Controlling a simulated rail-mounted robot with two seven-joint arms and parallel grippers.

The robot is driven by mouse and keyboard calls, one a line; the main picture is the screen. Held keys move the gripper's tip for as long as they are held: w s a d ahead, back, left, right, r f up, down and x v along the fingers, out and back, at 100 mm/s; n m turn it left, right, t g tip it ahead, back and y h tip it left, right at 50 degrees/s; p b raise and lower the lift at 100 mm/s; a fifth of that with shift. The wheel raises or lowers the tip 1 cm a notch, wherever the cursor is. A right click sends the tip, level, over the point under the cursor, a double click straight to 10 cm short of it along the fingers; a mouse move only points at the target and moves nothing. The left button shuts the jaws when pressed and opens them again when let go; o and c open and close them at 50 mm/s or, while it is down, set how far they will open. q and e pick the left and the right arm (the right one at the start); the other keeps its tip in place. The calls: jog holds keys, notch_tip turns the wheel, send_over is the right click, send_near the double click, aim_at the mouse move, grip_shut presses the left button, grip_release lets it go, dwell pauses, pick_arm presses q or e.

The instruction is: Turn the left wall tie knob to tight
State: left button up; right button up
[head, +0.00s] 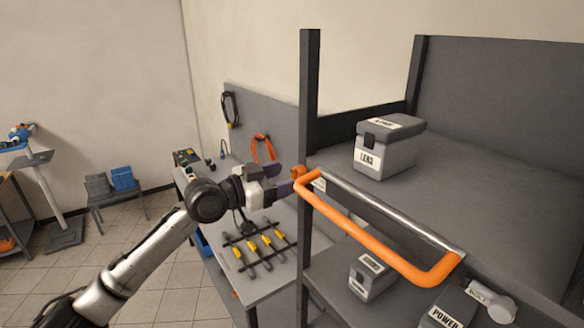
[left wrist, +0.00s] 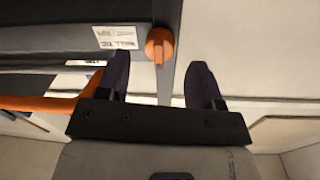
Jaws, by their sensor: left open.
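The orange wall tie knob (head: 298,171) sits on the dark shelf post by the left end of the orange handle. In the left wrist view the knob (left wrist: 160,45) is round with a raised grip, beside a white label (left wrist: 116,37) whose print is too blurred to read. My left gripper (head: 283,180) is at the post, close to the knob. In the left wrist view its dark purple fingers (left wrist: 161,80) are spread, with the knob between and just beyond their tips, not gripped. My right gripper is not in view.
The orange handle bar (head: 368,238) runs along the shelf front, right of the knob. A grey LENS case (head: 388,147) stands on the upper shelf (head: 480,190); smaller cases are below. A workbench (head: 260,285) with yellow-handled tools lies behind my left arm.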

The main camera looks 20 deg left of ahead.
aim_at(292, 175)
pick_arm(q)
jog(key=shift+p+x, duration=0.45)
jog(key=shift+x, duration=1.2)
jog(key=shift+c, duration=0.4)
